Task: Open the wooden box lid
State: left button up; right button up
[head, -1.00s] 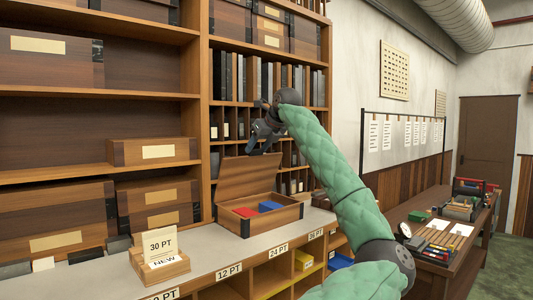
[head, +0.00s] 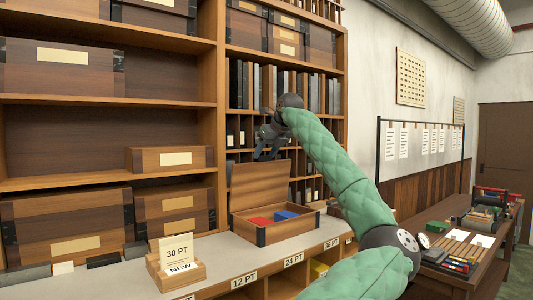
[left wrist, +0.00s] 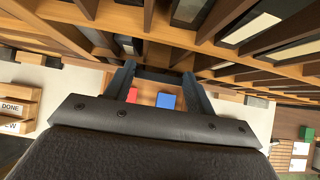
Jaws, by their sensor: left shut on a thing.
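The wooden box (head: 290,230) sits on the grey counter, with a red block (head: 261,222) and a blue block (head: 286,215) inside. Its wooden lid (head: 262,182) stands raised at the back, so the box is open. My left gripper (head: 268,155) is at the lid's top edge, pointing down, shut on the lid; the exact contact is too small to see. In the left wrist view, the two fingers (left wrist: 158,88) flank the view of the red block (left wrist: 132,95) and blue block (left wrist: 165,100). My right gripper is not in view.
Shelves with dividers (head: 285,82) rise close behind the lid and gripper. A "30 PT" card stand (head: 176,262) is on the counter to the left. A side table (head: 462,245) with tools stands at the right. Some counter (head: 222,252) in front of the box is clear.

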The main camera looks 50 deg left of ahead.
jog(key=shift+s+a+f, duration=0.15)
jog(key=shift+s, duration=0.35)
pick_arm(q)
jog(key=o, duration=1)
jog(key=shift+c, duration=0.2)
jog(key=o, duration=0.4)
jog(key=shift+d+r, duration=0.1)
jog(key=shift+o, duration=0.2)
jog(key=b+v, duration=0.2)
jog(key=v, duration=0.5)
jog(key=shift+d+r, duration=0.25)
jog(key=shift+r, duration=0.05)
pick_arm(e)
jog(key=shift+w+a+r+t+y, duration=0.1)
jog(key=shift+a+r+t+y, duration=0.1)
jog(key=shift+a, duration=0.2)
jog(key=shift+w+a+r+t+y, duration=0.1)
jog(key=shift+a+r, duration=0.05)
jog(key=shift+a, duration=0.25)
